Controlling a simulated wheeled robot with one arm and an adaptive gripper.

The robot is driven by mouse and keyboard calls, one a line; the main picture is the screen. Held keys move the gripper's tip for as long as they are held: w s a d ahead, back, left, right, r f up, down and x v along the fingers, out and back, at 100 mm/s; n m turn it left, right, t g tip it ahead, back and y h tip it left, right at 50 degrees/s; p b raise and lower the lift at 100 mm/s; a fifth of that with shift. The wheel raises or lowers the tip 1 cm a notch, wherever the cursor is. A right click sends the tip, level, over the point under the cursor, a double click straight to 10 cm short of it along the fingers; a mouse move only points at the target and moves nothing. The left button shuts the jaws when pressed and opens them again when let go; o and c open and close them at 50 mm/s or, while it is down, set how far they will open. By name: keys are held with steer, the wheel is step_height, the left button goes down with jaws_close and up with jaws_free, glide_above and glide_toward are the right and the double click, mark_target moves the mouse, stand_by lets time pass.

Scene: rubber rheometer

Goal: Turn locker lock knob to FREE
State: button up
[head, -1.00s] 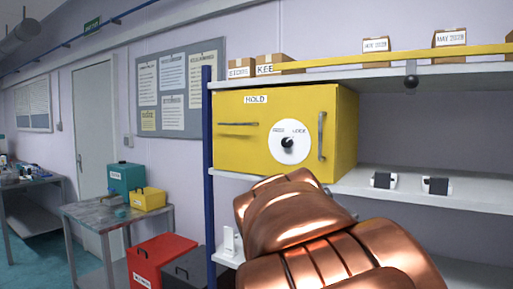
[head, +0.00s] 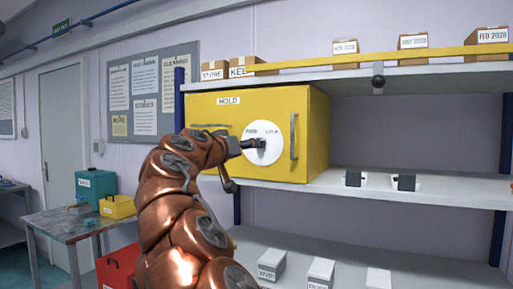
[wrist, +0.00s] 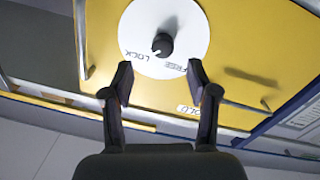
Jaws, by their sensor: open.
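The yellow locker (head: 312,130), labelled HOLD, sits on the shelf. Its front carries a round white dial (head: 270,156) marked FREE on the left and LOCK on the right. In the wrist view, which is turned nearly upside down, the dial (wrist: 190,25) has a black knob (wrist: 162,45) at its centre. A small pale mark on the knob faces the lettering, seemingly nearer LOCK; the exact setting is hard to tell. My gripper (wrist: 160,80) is open and empty, its fingertips apart and short of the knob in the picture. In the head view my gripper (head: 250,144) overlaps the dial.
A vertical bar handle (head: 293,136) stands right of the dial, and a horizontal handle sits left of it, partly behind my arm. Small dark blocks (head: 354,179) stand on the shelf (head: 440,192) at the right. A side table (head: 50,226) with boxes stands at the left.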

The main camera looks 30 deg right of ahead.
steer(key=p+x, duration=0.2)
steer(key=x, duration=0.5)
steer(key=shift+w+d+r+p, duration=0.2)
steer(key=shift+w+p, duration=0.1)
steer(key=shift+w, duration=0.1)
jaws_close()
stand_by(0.4)
